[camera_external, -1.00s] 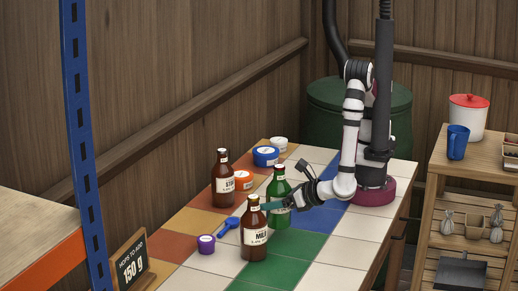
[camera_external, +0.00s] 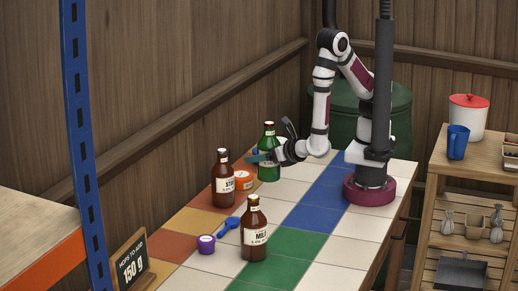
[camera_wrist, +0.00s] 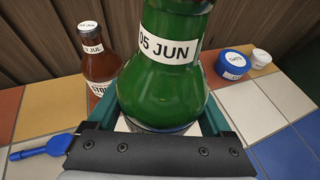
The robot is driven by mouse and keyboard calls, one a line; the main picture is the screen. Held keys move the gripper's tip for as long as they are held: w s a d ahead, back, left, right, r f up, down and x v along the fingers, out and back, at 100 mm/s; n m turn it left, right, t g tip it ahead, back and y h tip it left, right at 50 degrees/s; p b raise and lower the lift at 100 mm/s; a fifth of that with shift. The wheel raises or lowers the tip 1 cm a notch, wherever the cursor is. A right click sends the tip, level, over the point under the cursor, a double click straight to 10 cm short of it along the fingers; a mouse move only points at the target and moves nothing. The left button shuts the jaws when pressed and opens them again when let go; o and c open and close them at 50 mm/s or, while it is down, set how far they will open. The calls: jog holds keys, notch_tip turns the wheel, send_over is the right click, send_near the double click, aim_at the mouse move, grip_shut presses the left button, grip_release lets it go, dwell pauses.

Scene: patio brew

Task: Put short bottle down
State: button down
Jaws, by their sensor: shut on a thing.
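My gripper (camera_external: 262,158) is shut around the green bottle (camera_external: 268,140), which has a white label and stands upright in the jaws. In the wrist view the green bottle (camera_wrist: 165,90) fills the middle, with "05 JUN" on its neck label, between the teal fingers (camera_wrist: 155,125). I cannot tell for certain whether its base touches the tiles. A brown bottle (camera_external: 222,170) stands just left of it and also shows in the wrist view (camera_wrist: 98,68). Another brown bottle (camera_external: 253,222) stands nearer the front.
An orange tub (camera_external: 244,186) sits between the brown bottle and the green one. A blue tub (camera_wrist: 232,66) and a white tub (camera_wrist: 260,61) stand behind. A blue scoop (camera_external: 230,223) and purple tub (camera_external: 206,246) lie left-front. White and blue tiles (camera_external: 318,208) to the right are clear.

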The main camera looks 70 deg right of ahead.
aim_at(278, 177)
jog(key=f, duration=0.7)
jog(key=shift+w+d+f, duration=0.1)
jog(key=shift+d+f, duration=0.15)
jog(key=shift+f, duration=0.15)
jog(key=shift+f, duration=0.1)
grip_release()
jog(key=shift+a+r, duration=0.1)
jog(key=shift+r, duration=0.1)
jog(key=v, duration=1.2)
jog(key=shift+a, duration=0.1)
